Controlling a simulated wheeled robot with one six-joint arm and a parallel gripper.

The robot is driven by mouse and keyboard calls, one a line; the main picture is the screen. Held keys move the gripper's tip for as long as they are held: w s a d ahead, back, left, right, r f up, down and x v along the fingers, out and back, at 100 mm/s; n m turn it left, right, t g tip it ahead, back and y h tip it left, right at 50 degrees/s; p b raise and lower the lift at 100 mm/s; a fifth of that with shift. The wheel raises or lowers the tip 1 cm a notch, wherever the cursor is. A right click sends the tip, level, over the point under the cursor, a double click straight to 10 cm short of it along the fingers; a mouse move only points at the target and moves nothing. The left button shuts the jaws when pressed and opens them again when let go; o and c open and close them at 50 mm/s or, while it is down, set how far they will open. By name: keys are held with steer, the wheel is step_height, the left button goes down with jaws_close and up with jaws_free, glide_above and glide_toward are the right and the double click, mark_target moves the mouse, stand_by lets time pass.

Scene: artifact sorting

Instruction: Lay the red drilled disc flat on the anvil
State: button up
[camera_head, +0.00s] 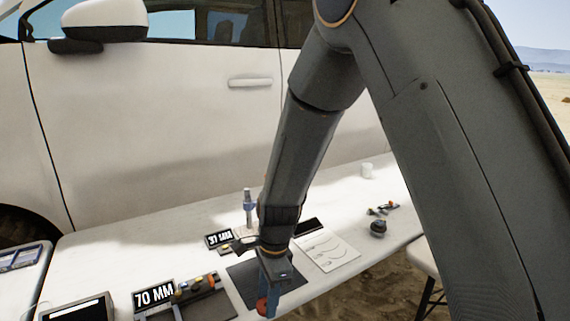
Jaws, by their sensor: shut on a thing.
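My gripper (268,300) points down over the dark mat (243,285) at the front middle of the white table. The red disc (262,306) shows at its fingertips, and the gripper is shut on it. The disc looks tilted on edge, partly covered by the fingers; its hole cannot be made out. I cannot pick out the anvil for certain; a small dark rounded object (378,229) stands at the table's right.
A sign reading 70 MM (154,295) and a tray of small coloured pieces lie left of the mat. An upright metal tool (248,205) and another sign (219,239) stand behind. A white car stands behind.

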steer(key=w+d+f+n, duration=0.1)
steer(key=d+f+n, duration=0.2)
steer(key=d, duration=0.5)
steer(key=d+f+n, duration=0.3)
steer(key=d+n, duration=0.3)
steer(key=d, duration=0.2)
steer(key=w+d+f+n+h, duration=0.1)
steer(key=d+f+n, duration=0.2)
steer(key=d, duration=0.5)
steer(key=shift+w+f+n+g, duration=0.3)
steer(key=shift+n+g, duration=0.1)
steer(key=shift+n, duration=0.4)
